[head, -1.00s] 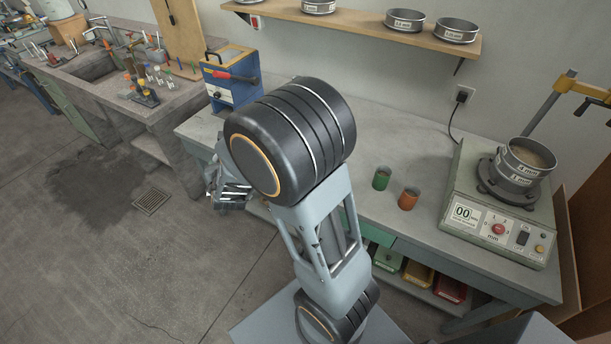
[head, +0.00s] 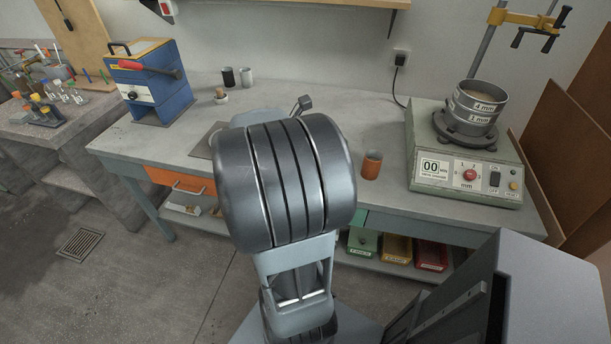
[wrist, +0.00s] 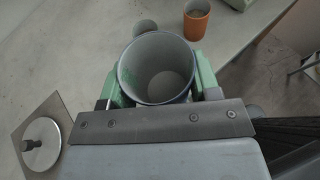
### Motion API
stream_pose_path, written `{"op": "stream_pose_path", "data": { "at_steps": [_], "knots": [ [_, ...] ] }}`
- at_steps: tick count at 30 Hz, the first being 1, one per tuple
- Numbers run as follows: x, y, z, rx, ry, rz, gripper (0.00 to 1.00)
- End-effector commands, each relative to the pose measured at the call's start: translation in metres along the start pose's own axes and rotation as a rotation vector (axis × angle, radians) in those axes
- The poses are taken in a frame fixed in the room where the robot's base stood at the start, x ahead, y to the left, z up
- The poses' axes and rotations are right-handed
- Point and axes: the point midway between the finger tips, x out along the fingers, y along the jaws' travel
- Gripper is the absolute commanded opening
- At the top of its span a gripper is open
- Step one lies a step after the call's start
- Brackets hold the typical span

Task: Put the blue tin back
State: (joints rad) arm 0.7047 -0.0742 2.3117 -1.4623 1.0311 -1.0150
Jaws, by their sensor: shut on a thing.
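In the wrist view my gripper (wrist: 161,78) has its green fingers shut on the sides of a tin (wrist: 150,56), seen from above. The tin is open-topped, looks empty and has a dull grey-blue wall. Just beyond it a greenish tin (wrist: 146,26) stands on the bench, partly hidden by the held one. An orange tin (wrist: 197,20) stands farther right, and it also shows in the head view (head: 372,166). In the head view my arm hides the gripper, the held tin and the greenish tin.
A square plate with a knobbed metal disc (wrist: 41,144) lies left of my gripper. The sieve shaker (head: 465,165) stands at the bench's right, the blue box machine (head: 150,88) at its left. Dark (head: 228,77) and grey (head: 247,75) cups stand at the back. Bare bench (head: 330,95) lies between.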

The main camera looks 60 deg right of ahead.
Motion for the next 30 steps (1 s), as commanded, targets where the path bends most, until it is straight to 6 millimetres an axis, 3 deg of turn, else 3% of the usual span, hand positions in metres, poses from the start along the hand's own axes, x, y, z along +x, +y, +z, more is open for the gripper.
{"op": "stream_pose_path", "data": {
  "at_steps": [4, 8, 11, 19, 24, 30],
  "knots": [
    [0.019, -0.028, -0.005, 0.045, 0.000, -0.103, 0.25],
    [0.027, -0.029, -0.008, 0.059, 0.000, -0.141, 0.25],
    [0.036, -0.013, -0.015, 0.060, 0.001, -0.150, 0.25],
    [0.063, 0.053, -0.035, 0.061, 0.000, -0.148, 0.25],
    [0.080, 0.074, -0.061, 0.061, 0.001, -0.149, 0.25],
    [0.089, 0.089, -0.074, 0.063, -0.001, -0.147, 0.25]
  ]
}}
